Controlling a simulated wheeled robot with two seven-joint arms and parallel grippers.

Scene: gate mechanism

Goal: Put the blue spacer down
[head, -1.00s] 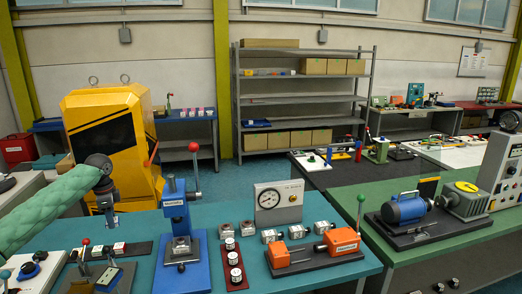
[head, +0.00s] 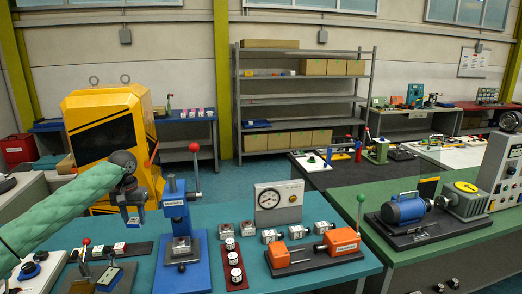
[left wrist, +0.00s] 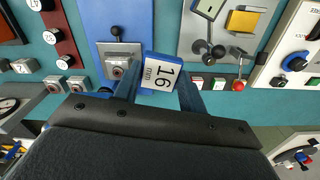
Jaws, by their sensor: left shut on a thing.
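The blue spacer (left wrist: 160,74) has a white label reading 16 mm. My left gripper (left wrist: 158,84) is shut on it, with one finger on each side in the left wrist view. In the head view my left gripper (head: 131,205) hangs above the teal bench, just left of the blue lever press (head: 182,222). The spacer is small there and hard to tell from the fingers. In the left wrist view it is clear of the bench, and the press's blue base (left wrist: 120,18) lies beyond it. My right gripper is not in view.
A grey fixture with a 10 mm block (left wrist: 209,8) and a yellow block (left wrist: 243,20) lies beside the press. A red-knobbed lever (left wrist: 239,85) and switches stand nearby. A gauge box (head: 278,203) and an orange device (head: 341,242) are farther right on the teal bench (head: 215,279).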

